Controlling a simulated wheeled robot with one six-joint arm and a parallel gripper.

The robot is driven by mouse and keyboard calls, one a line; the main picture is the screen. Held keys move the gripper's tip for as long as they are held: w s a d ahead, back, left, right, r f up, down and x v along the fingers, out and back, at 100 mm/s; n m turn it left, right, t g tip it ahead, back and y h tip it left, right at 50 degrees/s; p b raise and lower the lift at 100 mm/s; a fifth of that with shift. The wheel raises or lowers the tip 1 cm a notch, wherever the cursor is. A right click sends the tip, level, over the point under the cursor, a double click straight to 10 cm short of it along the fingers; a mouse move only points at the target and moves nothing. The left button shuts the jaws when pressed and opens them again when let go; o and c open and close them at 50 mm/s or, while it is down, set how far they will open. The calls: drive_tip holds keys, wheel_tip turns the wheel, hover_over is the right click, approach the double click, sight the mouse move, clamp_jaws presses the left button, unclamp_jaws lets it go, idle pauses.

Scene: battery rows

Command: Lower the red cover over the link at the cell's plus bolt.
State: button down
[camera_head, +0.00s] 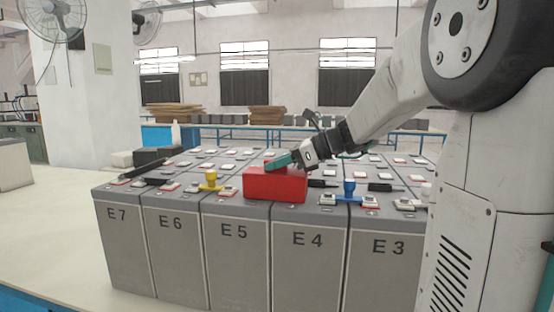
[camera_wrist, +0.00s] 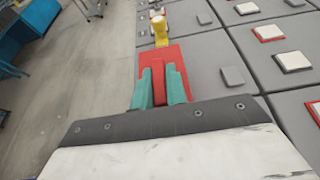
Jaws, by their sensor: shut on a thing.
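The red cover (camera_head: 275,187) is a box-shaped piece at the front edge of the cell tops, spanning the right of cell E5 (camera_head: 236,255) and the left of cell E4 (camera_head: 306,260). My gripper (camera_head: 280,161) is above it with teal fingers. In the wrist view my gripper (camera_wrist: 160,88) is shut on an upright red tab of the red cover (camera_wrist: 178,52). The link and plus bolt are not visible around the cover; it may hide them. I cannot tell whether the cover rests on the tops or hangs slightly above.
A yellow-handled piece (camera_head: 210,180) stands left of the cover and a blue one (camera_head: 349,189) right of it. Black-handled tools (camera_head: 150,170) lie on the tops at left. Rows of cells with white caps extend behind. Bare table (camera_head: 45,215) lies at left.

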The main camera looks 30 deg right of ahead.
drive_tip(key=c, duration=1.3)
unclamp_jaws()
drive_tip(key=v, duration=0.7)
drive_tip(key=shift+s+d+r, duration=0.1)
drive_tip(key=shift+s+d, duration=0.2)
drive_tip(key=shift+s, duration=0.15)
